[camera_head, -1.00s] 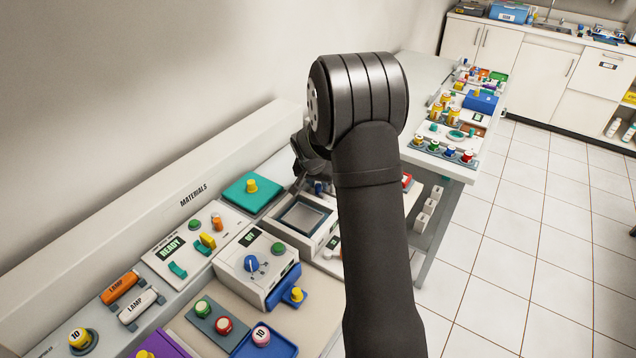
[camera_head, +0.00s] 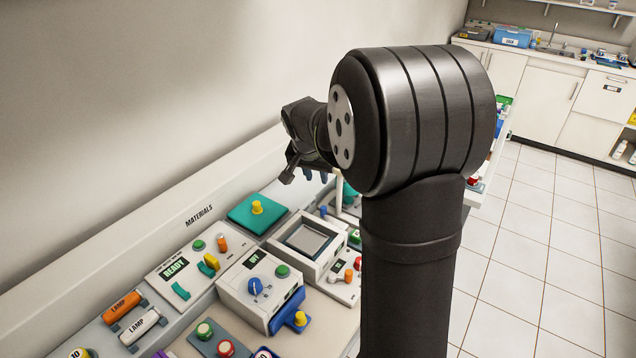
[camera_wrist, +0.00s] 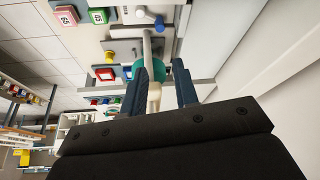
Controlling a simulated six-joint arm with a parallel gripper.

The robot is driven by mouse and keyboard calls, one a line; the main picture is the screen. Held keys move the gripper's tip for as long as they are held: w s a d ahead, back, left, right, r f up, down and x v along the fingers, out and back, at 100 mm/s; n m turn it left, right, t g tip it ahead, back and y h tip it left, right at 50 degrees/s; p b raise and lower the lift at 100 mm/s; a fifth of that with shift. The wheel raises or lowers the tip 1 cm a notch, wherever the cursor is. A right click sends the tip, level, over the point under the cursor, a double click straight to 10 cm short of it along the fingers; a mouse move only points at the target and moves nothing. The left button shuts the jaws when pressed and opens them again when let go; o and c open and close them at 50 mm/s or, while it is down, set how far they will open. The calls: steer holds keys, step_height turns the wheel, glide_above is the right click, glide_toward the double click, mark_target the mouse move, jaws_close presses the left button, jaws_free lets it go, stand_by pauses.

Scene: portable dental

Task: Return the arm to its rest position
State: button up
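My arm stands at the middle right of the head view, with its big dark joint in front. My gripper (camera_head: 303,172) hangs to the left of that joint, above the bench, partly hidden by my arm. In the wrist view my gripper (camera_wrist: 160,78) shows two dark blue fingers spread apart, with no object clearly held. A pale post and a teal round thing (camera_wrist: 140,72) show between and behind the fingers; their distance from the gripper is hard to tell.
Below and left is the materials bench with a teal block (camera_head: 259,214), a grey open tray (camera_head: 305,242), a dial box (camera_head: 257,287) and orange and white lamps (camera_head: 123,305). A wall runs behind. Tiled floor (camera_head: 545,235) lies clear at right.

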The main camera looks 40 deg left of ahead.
mark_target(323, 207)
steer(key=shift+r, duration=0.25)
steer(key=x, duration=1.7)
steer(key=shift+w+f, duration=0.1)
steer(key=shift+f, duration=0.1)
steer(key=shift+f, duration=0.2)
steer(key=shift+a+r+n, duration=0.1)
steer(key=shift+r+n, duration=0.15)
steer(key=shift+n, duration=0.25)
steer(key=shift+s+n+y, duration=0.4)
steer(key=shift+n, duration=0.2)
stand_by(1.0)
steer(key=shift+a, duration=0.1)
